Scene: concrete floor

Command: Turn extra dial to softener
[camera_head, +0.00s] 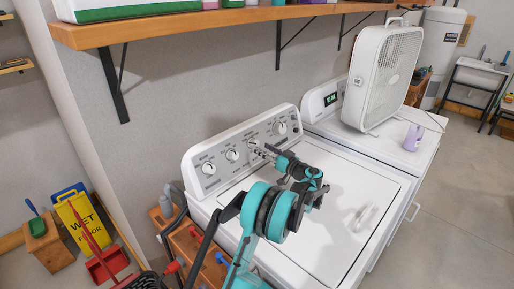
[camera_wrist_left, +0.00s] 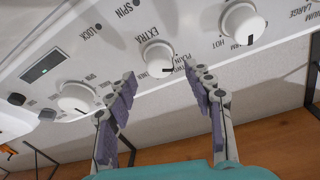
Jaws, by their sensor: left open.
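The extra dial (camera_wrist_left: 155,56) is a white round knob on the washer's control panel (camera_wrist_left: 110,50), under the printed word EXTRA. Its dark mark is at its lower right edge in the wrist view, near lettering that reads PLAIN. I cannot make out a softener label. In the head view the extra dial (camera_head: 253,143) is the third knob from the left. My left gripper (camera_wrist_left: 161,76) is open, its two purple-padded fingers apart on either side of the knob's lower side; contact is unclear. In the head view the gripper (camera_head: 259,151) reaches the panel there. My right gripper is not in view.
Neighbouring knobs are close by: one on the right (camera_wrist_left: 243,22) and one on the left (camera_wrist_left: 76,97) in the wrist view. A wooden shelf (camera_head: 200,24) hangs above the washer. A box fan (camera_head: 385,78) and a purple cup (camera_head: 413,137) stand on the dryer.

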